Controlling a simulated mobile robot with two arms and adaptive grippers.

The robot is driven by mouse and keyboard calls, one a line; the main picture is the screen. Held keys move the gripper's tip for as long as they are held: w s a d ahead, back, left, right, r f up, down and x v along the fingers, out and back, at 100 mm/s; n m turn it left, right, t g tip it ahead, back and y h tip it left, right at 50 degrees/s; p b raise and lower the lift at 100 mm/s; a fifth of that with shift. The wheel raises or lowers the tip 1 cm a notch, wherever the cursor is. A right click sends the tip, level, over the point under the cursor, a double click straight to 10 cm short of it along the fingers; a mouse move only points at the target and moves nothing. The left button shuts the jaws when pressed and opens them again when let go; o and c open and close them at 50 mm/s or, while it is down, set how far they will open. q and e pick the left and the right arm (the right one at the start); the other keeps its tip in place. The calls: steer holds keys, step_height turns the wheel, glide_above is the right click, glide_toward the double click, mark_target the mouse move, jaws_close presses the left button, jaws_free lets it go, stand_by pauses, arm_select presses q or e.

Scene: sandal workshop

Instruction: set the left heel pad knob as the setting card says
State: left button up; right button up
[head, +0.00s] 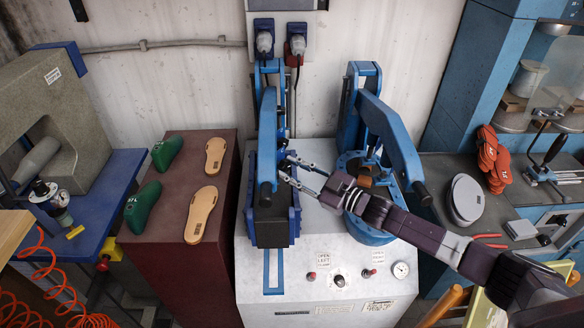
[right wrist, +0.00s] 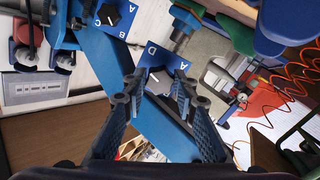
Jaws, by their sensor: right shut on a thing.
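The press (head: 330,268) is grey with a blue left arm (head: 268,150) and a blue right arm (head: 395,140). My right gripper (head: 287,169) reaches in from the right to the side of the left arm. The fingers partly hide the plate's other letters. A second black knob (right wrist: 108,14) with letters A, B and C shows above left. I cannot make out a setting card. My left gripper is not in view.
Green lasts (head: 142,207) and tan soles (head: 202,215) lie on a dark red stand at left. Red sandal parts (head: 491,160) and a grey pad (head: 467,199) sit on the right bench. The right press arm stands close to my forearm.

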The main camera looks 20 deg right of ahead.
steer(key=m, duration=0.4)
steer(key=shift+f+m+p, duration=0.1)
steer(key=shift+m+p, duration=0.2)
stand_by(0.4)
steer(key=o, duration=1.2)
steer(key=shift+c, duration=0.2)
steer(key=v, duration=1.2)
